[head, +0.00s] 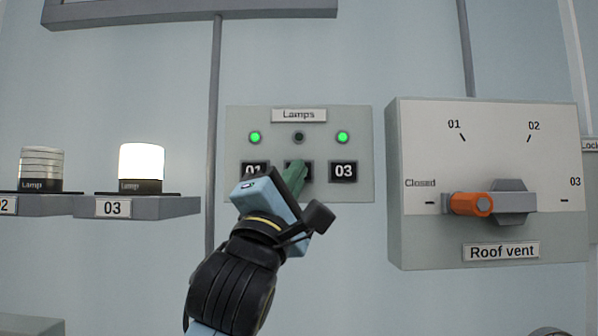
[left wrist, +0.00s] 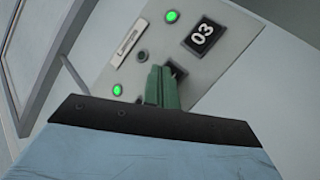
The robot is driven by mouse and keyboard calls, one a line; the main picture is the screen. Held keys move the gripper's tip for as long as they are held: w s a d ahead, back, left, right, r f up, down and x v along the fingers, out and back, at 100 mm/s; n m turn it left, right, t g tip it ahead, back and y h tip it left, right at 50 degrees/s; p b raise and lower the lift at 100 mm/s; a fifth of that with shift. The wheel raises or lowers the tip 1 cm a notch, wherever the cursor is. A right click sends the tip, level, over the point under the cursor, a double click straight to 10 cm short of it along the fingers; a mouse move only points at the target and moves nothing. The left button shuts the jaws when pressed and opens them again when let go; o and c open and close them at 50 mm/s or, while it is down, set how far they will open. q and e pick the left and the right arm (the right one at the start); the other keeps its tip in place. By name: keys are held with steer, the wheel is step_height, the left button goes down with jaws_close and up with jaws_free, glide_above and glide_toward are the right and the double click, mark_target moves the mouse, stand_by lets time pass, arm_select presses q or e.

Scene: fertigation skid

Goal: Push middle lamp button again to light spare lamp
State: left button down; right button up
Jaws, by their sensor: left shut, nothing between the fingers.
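The Lamps panel (head: 240,140) is on the wall in the middle of the head view. Its left and right indicators glow green; the middle indicator (head: 299,136) is dark. Button 01 (head: 254,170) is partly covered by my gripper, and button 03 (head: 343,172) is clear. My left gripper (head: 299,170) is shut and empty, its green fingertips at the middle button (left wrist: 175,70), which is mostly hidden. I cannot tell whether they touch. Lamp 03 (head: 141,166) is lit white; the lamp on the shelf marked 2 (head: 41,168) is unlit. My right gripper is out of view.
A Roof vent box (head: 490,120) with an orange-tipped handle (head: 478,204) juts out right of the panel. The lamp shelves (head: 160,207) stick out at the left. A vertical conduit (head: 213,120) runs between the shelves and the panel.

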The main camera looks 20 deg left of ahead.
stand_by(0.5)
arm_select(q)
steer(key=shift+s+d, duration=0.15)
steer(key=shift+s, duration=0.3)
steer(key=s, duration=0.2)
steer(key=s+d, duration=0.1)
steer(key=s, duration=0.2)
steer(key=shift+s+d, duration=0.3)
steer(key=shift+s, duration=0.05)
steer(key=shift+f, duration=0.1)
